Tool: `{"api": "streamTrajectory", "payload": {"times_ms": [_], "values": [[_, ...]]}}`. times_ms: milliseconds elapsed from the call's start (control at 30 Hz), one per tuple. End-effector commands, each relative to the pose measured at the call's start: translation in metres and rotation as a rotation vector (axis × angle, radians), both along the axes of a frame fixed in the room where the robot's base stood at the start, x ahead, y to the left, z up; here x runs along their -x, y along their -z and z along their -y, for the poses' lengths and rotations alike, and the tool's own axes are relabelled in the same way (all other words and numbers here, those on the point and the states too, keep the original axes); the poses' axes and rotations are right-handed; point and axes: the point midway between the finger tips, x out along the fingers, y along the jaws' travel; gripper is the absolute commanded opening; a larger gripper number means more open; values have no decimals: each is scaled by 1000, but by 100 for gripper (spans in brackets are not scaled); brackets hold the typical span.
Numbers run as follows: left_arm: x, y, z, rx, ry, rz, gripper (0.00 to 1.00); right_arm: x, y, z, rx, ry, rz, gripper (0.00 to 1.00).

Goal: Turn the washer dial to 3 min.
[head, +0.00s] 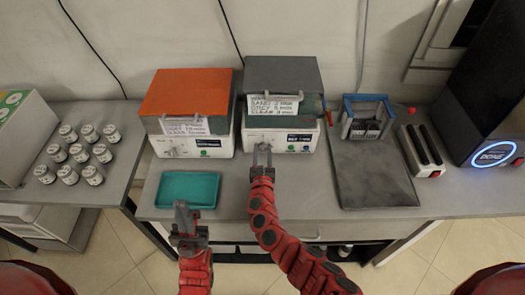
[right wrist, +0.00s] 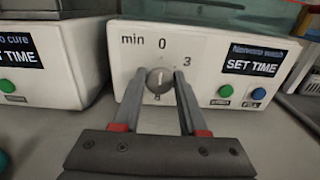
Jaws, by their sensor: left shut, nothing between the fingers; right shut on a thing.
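The washer (head: 280,128) is the white box with a grey lid in the head view. In the right wrist view its front panel reads "wash" and "SET TIME". Its round grey dial (right wrist: 159,80) has "min", 0 above, 3 at upper right and a partly hidden numeral below. A pale mark on the dial looks near upright, towards 0. My right gripper (head: 262,150) is shut on the dial, one finger on each side; it also shows in the right wrist view (right wrist: 161,82). My left gripper (head: 182,207) is shut and empty, in front of the teal tray.
A similar white box with an orange lid (head: 186,92) stands left of the washer. A teal tray (head: 188,203) lies in front of it. Green and blue buttons (right wrist: 240,97) sit right of the dial. Several small jars (head: 75,152) stand on the left table. A grey mat (head: 375,185) lies right.

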Motion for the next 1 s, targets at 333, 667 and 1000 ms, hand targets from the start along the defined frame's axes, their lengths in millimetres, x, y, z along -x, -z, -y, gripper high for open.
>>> {"api": "streamTrajectory", "payload": {"times_ms": [333,667,1000], "values": [[0,22,0,0,0,0,0,0,4,1,-166,-1,1,0],[0,56,0,0,0,0,0,0,7,2,-470,0,1,0],[0,90,0,0,0,0,0,0,7,4,-772,1,1,0]]}}
